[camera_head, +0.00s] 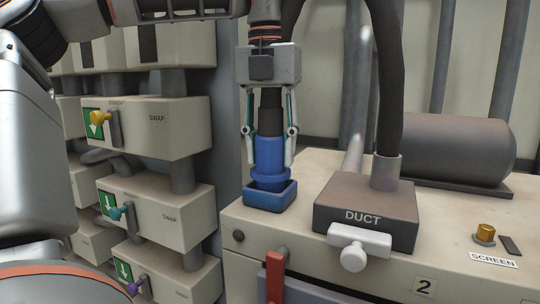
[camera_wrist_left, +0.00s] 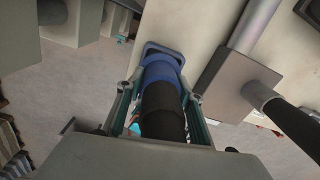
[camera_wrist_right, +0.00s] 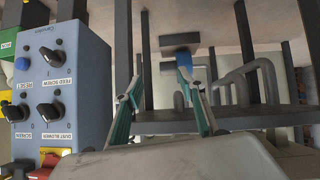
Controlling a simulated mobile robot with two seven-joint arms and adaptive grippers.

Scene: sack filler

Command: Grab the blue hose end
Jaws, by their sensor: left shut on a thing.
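The blue hose end (camera_head: 270,160) stands upright at the blue square holder (camera_head: 270,196) on the machine's left corner. My left gripper (camera_head: 270,140) comes down from above and is shut on the hose end, one finger on each side. The left wrist view shows the blue hose end (camera_wrist_left: 162,72) and dark hose between the fingers. Whether its lower rim still rests in the holder is hard to tell. My right gripper (camera_wrist_right: 165,112) shows in the right wrist view with its fingers wide apart and nothing between them. It is outside the head view.
A grey DUCT block (camera_head: 366,214) with a white handle and a thick dark hose stands right of the holder. A red lever (camera_head: 275,276) is below. SWAP boxes (camera_head: 155,128) with knobs stand at left. A control panel (camera_wrist_right: 62,90) is beside my right gripper.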

